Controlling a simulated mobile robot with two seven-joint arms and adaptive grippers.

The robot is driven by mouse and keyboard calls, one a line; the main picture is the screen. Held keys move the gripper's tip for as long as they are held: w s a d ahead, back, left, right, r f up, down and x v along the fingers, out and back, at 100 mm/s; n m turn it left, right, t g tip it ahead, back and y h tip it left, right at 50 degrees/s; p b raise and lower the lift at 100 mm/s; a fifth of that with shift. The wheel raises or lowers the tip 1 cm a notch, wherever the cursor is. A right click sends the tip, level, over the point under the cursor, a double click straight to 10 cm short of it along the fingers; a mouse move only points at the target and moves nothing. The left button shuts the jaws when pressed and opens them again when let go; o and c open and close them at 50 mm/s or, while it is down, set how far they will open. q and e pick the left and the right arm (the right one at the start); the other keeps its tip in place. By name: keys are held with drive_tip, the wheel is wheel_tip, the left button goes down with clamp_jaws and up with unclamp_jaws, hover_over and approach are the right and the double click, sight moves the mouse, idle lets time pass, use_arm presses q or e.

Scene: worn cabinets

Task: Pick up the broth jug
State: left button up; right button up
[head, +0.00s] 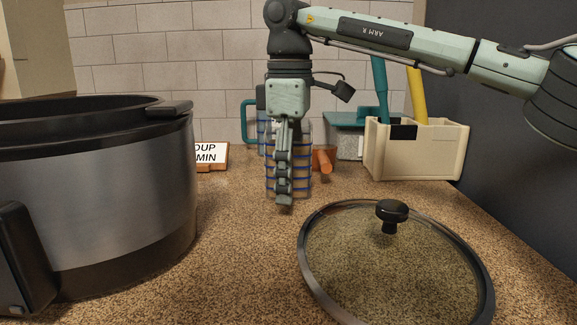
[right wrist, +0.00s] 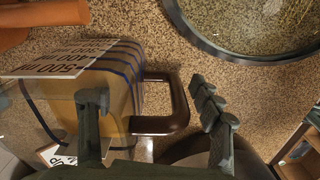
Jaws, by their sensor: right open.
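The broth jug (head: 304,165) is clear with blue bands and tan contents, and stands upright on the counter. It is partly hidden behind my right gripper (head: 284,200). In the right wrist view the jug (right wrist: 112,85) shows printed markings and a dark brown handle (right wrist: 182,105). My right gripper points down on the handle side of the jug. It is open, and in the right wrist view the handle appears between its spread fingers (right wrist: 147,95). No grip on the handle shows. My left gripper is not in view.
A second jug with a teal handle (head: 248,122) stands behind. A large pot (head: 120,205) fills the left. A glass lid (head: 345,270) lies front right. A cream crate (head: 420,155) of utensils, an orange object (head: 325,161) and a sign (head: 214,156) are near.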

drive_tip(key=shift+f, duration=0.3)
drive_tip(key=shift+c, duration=0.6)
drive_tip(key=shift+r, duration=0.1)
clamp_jaws()
